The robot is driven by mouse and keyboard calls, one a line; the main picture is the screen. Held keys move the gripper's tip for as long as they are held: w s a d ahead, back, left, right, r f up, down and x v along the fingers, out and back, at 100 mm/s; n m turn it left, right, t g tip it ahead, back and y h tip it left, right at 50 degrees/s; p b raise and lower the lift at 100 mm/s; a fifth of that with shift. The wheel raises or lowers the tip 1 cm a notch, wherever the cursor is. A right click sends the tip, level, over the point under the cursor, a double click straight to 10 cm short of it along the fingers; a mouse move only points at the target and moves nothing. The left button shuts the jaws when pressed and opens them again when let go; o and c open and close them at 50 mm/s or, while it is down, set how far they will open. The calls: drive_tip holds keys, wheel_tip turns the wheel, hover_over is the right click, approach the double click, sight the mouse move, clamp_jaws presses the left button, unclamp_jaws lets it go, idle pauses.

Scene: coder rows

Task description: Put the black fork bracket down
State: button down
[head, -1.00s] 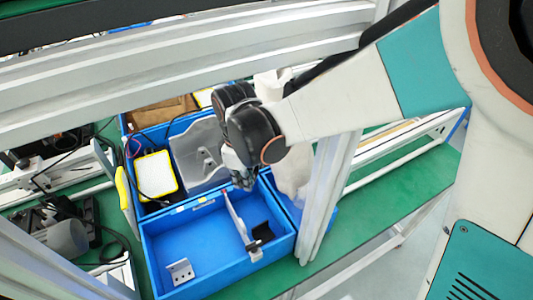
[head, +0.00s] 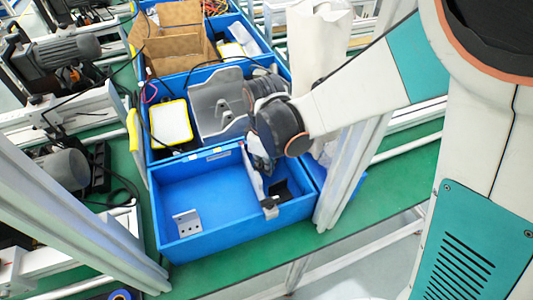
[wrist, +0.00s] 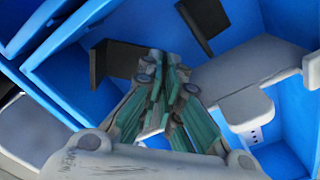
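My gripper (head: 264,168) points down over the right part of the front blue bin (head: 163,215), close to a light upright plate (head: 251,172). In the wrist view the gripper's fingers (wrist: 167,65) are close together. I cannot see whether a part is between them. A black part (head: 280,188), probably the black fork bracket, shows low in the bin to the right of the plate. In the wrist view a dark angled piece (wrist: 120,60) shows just left of the fingertips, and another dark piece (wrist: 203,20) lies above right. Contact is unclear.
A grey bracket with holes (head: 186,222) stands at the bin's front left. Behind are a grey moulded part (head: 218,103) and a yellow-rimmed white box (head: 170,123) in another blue bin. A metal post (head: 350,175) rises right of the bin. The bin's middle floor is clear.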

drive_tip(key=shift+f+b, duration=0.75)
drive_tip(key=shift+f, duration=0.75)
drive_tip(key=shift+f, duration=0.15)
drive_tip(key=c, duration=2.1)
unclamp_jaws()
wheel_tip(320, 180, up, 12)
drive_tip(key=p, duration=0.8)
